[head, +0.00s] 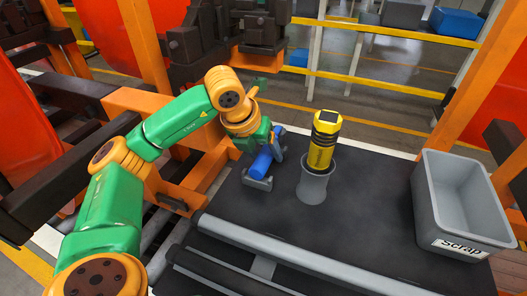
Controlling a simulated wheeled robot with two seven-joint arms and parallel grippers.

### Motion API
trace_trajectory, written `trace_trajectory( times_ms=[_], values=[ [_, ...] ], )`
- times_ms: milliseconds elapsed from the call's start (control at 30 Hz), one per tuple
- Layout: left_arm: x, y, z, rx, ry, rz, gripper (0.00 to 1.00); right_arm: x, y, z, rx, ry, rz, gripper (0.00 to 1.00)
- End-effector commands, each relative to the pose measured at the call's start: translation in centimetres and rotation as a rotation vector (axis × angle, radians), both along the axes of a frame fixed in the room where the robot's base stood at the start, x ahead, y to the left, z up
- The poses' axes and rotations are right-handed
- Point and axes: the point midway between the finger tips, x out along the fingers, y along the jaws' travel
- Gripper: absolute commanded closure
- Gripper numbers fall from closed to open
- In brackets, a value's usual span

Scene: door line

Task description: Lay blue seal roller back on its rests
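The blue seal roller (262,165) is in the middle of the head view, at the far left part of the dark table top. It slants from lower left to upper right. A grey bracket-like piece (258,184) is at its near end, and another grey piece shows near its far end. My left gripper (263,157) is right at the roller, coming down from the upper left. Its fingertips are largely hidden by the roller and the wrist, so I cannot tell whether they are closed on it. My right gripper is out of view.
A yellow and black cylinder (323,140) stands upright in a grey cup (313,186) just right of the roller. A grey bin marked Scrap (462,200) stands at the right. Long grey rails (300,262) run along the near edge. Table between cup and bin is clear.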

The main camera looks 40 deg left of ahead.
Motion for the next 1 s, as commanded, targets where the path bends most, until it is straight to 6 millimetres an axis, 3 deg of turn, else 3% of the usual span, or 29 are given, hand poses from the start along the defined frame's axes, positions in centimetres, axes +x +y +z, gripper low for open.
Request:
trace_trajectory(
  times_ms=[333, 700, 1000],
  values=[
    [-0.1, 0.0, 0.3, 0.000, -0.001, 0.000, 0.21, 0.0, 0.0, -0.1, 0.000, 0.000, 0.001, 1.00],
    [-2.8, 0.3, 6.2, 0.001, -0.003, 0.000, 0.21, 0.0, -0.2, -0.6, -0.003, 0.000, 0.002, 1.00],
    [-3.0, 0.3, 6.5, 0.000, 0.000, 0.000, 0.21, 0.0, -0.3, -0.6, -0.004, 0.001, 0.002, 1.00]
  ],
)
